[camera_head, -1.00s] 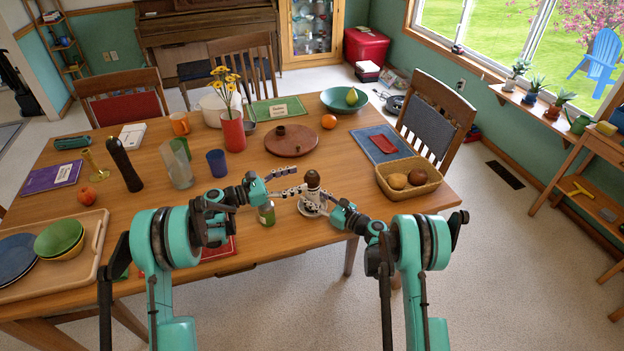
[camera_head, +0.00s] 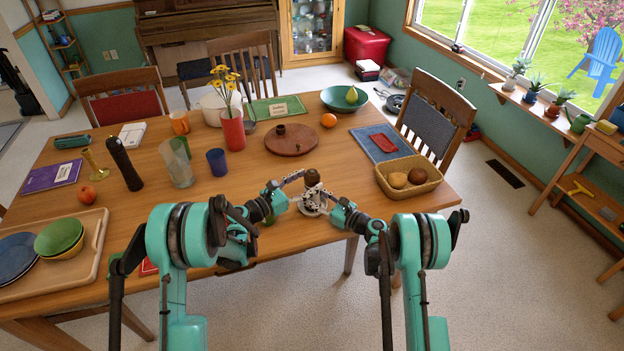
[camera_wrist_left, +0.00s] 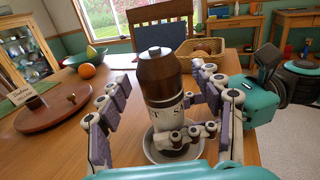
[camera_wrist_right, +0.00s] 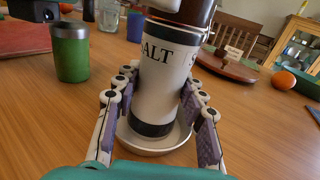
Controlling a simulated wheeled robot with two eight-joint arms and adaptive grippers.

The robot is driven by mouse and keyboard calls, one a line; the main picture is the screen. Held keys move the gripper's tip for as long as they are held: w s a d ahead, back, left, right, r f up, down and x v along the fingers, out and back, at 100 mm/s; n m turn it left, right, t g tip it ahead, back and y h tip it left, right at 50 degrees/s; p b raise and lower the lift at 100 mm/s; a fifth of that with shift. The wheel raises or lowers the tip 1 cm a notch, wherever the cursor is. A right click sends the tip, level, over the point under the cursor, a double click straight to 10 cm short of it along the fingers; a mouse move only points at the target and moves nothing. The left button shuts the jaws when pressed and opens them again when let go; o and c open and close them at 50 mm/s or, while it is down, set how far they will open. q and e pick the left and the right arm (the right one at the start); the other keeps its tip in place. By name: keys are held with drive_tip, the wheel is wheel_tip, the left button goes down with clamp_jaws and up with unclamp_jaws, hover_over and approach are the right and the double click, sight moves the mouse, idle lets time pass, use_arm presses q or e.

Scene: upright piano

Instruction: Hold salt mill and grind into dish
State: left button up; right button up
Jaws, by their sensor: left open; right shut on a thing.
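The salt mill (camera_head: 312,179) has a white body lettered SALT and a brown top. My right gripper (camera_wrist_right: 157,95) is shut on the white body, one finger on each side. The mill is upright, its base over or in the small white dish (camera_wrist_right: 148,150); I cannot tell whether it touches. The dish also shows in the left wrist view (camera_wrist_left: 149,156), and the inside that I see looks bare. My left gripper (camera_wrist_left: 163,82) is open, with its fingers apart on both sides of the mill near the brown top.
A basket with round items (camera_head: 408,187) is to the right. A brown round board (camera_head: 291,150), a blue cup (camera_head: 217,162) and a glass (camera_head: 177,172) stand farther back. A tall dark mill (camera_head: 123,163) is at the left.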

use_arm(q)
drive_tip(key=shift+x, duration=1.1)
drive_tip(key=c, duration=1.2)
drive_tip(key=shift+m+g+h, duration=0.6)
drive_tip(key=shift+m+g, duration=0.1)
drive_tip(key=shift+g, duration=0.2)
drive_tip(key=o, duration=1.2)
